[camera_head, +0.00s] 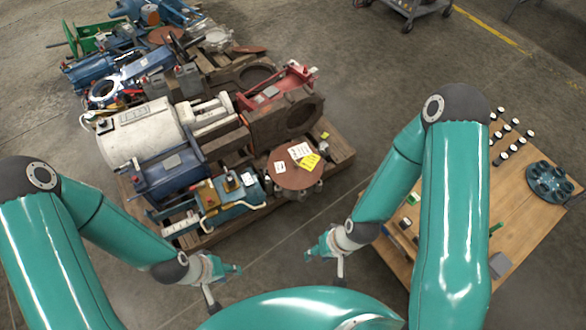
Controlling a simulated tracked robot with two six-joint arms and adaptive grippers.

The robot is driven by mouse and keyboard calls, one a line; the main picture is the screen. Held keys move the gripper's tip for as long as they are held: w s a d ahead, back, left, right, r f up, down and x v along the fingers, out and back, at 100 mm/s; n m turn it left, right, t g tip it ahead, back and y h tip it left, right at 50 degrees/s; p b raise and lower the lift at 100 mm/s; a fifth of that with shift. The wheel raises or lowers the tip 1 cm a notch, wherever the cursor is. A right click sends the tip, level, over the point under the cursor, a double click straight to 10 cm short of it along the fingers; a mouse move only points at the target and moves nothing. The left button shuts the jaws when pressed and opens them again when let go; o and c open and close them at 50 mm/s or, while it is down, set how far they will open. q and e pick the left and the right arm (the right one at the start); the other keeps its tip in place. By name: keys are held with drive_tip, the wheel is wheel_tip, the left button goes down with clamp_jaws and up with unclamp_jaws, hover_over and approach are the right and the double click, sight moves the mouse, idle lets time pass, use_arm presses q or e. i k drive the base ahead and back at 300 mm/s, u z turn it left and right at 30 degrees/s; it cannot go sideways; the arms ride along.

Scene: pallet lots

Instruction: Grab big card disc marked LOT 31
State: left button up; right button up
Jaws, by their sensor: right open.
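A brown round disc (285,178) lies on top of a stand at the front right corner of the loaded pallet. White cards (299,152) and a yellow card (310,162) lie on it; their print is too small to read, so I cannot tell which bears LOT 31. My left gripper (224,286) is open and empty, in front of the pallet and to the lower left of the disc. My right gripper (325,270) is open and empty, below and slightly right of the disc. Neither touches anything.
The wooden pallet (342,150) is crowded with machine parts, including a white cylinder (138,130) and a blue motor (170,175). A wooden table (520,190) with small parts and a dark round fixture (548,182) stands at right. Bare floor lies between pallet and table.

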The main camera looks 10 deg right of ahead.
sight(295, 166)
drive_tip(key=z, duration=0.05)
drive_tip(key=i, duration=0.9)
drive_tip(key=u, duration=0.1)
